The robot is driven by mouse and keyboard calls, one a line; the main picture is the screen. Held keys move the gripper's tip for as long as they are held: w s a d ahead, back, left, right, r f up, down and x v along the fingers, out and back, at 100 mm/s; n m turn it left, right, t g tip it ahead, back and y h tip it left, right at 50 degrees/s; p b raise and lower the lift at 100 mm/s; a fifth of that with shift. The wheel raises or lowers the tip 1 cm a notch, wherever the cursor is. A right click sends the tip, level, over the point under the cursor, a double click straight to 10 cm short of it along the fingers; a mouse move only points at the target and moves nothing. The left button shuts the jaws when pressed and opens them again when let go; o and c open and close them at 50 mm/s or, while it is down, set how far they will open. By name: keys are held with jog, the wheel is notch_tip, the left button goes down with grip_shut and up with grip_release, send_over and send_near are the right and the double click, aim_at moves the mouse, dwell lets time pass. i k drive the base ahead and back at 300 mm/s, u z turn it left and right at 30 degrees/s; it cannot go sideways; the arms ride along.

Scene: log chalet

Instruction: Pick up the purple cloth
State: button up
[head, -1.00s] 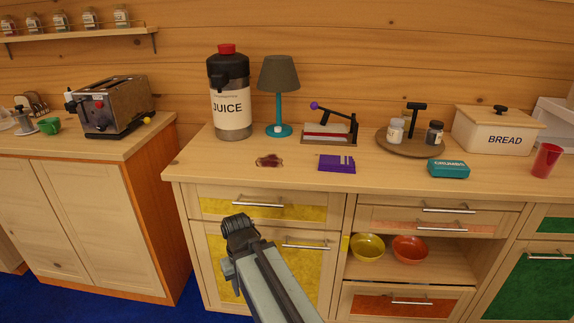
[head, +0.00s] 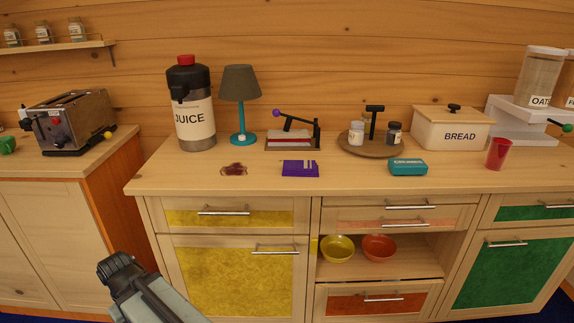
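The purple cloth (head: 299,168) lies folded and flat on the wooden counter (head: 230,187), near its front edge, with pale stripes on its right part. A dark reddish stain (head: 234,169) is on the counter to its left. My gripper (head: 117,268) is at the lower left, in front of the cabinets and below the counter top, well away from the cloth. Its fingers are too small and dark to tell whether they are apart.
Behind the cloth stands a slicer-like press with a purple knob (head: 292,134). A teal lamp (head: 241,105) and a juice dispenser (head: 191,105) stand to the left. The counter between cloth and box is clear.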

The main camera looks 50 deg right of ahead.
aim_at(291, 167)
jog(key=i, duration=0.85)
jog(key=z, duration=0.05)
